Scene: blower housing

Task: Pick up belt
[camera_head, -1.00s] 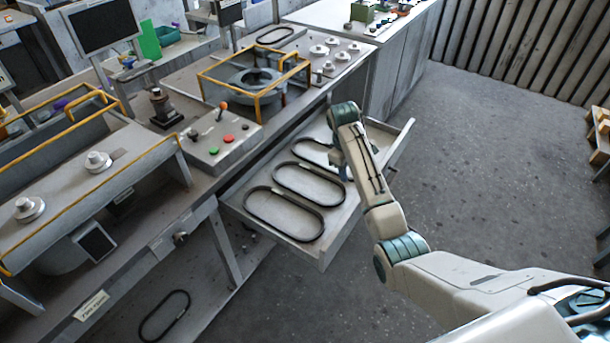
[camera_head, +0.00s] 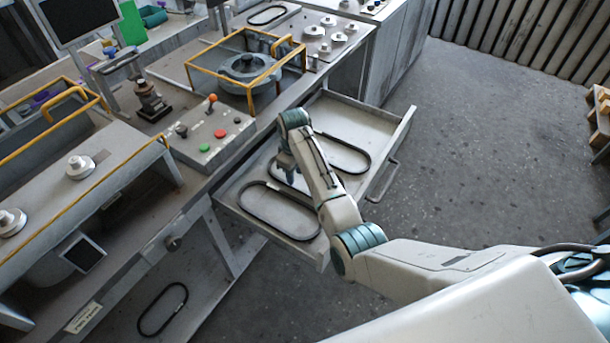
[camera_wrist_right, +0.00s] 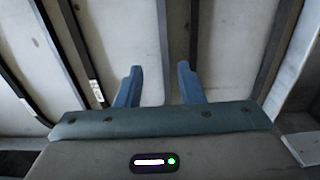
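Black oval belts lie flat in an open grey drawer (camera_head: 372,118). The near belt (camera_head: 279,211) and the far belt (camera_head: 366,160) show mostly clear in the head view; my right arm hides most of the middle belt. My right gripper (camera_head: 287,171) points down over the drawer, around the middle belt's left end. In the right wrist view its two blue fingers (camera_wrist_right: 158,80) are apart, with nothing held between them. Dark strips run past the fingers there; I cannot tell which belt each belongs to. My left gripper is not in view.
A workbench with a yellow-framed round housing (camera_head: 250,68) and a control box (camera_head: 213,134) with buttons stands behind and left of the drawer. Another belt (camera_head: 163,309) lies on a low shelf, and one (camera_head: 268,15) on the bench top. Right of the drawer is open floor.

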